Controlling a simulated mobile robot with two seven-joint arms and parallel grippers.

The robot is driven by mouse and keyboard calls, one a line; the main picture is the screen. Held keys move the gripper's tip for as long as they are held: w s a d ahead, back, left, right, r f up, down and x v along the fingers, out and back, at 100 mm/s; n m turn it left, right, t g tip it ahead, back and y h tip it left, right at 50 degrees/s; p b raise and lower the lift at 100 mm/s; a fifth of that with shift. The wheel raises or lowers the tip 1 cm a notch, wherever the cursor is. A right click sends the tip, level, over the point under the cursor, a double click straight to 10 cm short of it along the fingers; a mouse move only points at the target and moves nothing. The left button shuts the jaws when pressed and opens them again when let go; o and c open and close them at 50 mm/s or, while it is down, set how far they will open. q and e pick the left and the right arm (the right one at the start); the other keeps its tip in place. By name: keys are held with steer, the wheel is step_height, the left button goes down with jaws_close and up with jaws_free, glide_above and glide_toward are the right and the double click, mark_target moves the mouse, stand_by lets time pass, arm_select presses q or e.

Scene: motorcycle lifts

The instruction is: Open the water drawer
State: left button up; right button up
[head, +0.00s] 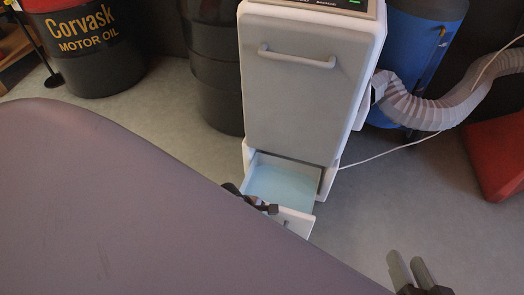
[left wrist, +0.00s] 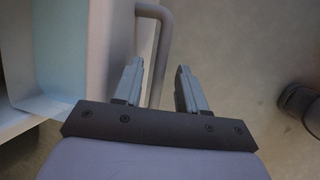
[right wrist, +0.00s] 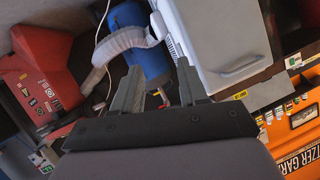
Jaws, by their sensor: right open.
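The water drawer (head: 283,185) is at the bottom of a white dehumidifier-like unit (head: 305,85) and stands pulled out, its light-blue inside showing. In the left wrist view the drawer (left wrist: 75,45) is at the left, with its grey bar handle (left wrist: 166,30) on the front. My left gripper (left wrist: 160,64) is open, one finger on each side of the handle, with gaps showing; whether either finger touches it is unclear. In the head view my purple arm hides most of that gripper. My right gripper (head: 405,259) is open and empty, low at the right, apart from the unit.
A black oil drum (head: 85,45) and another dark drum (head: 215,65) stand at the back left. A blue barrel (head: 415,50), a white flexible hose (head: 430,112) and a red object (head: 497,155) are at the right. Grey floor (head: 400,180) is clear right of the drawer.

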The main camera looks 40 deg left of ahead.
arm_select(q)
steer(key=shift+r, duration=0.1)
arm_select(e)
steer(key=shift+r, duration=0.2)
arm_select(q)
steer(key=shift+r, duration=0.25)
steer(key=p+v, duration=0.4)
steer(key=v, duration=0.2)
steer(key=shift+s+r, duration=0.2)
arm_select(e)
steer(key=d, duration=0.1)
steer(key=d+h, duration=0.1)
steer(key=s+d+h, duration=0.1)
steer(key=shift+d+r+n, duration=0.15)
steer(key=shift+r+n, duration=0.25)
arm_select(q)
steer(key=shift+a, duration=0.15)
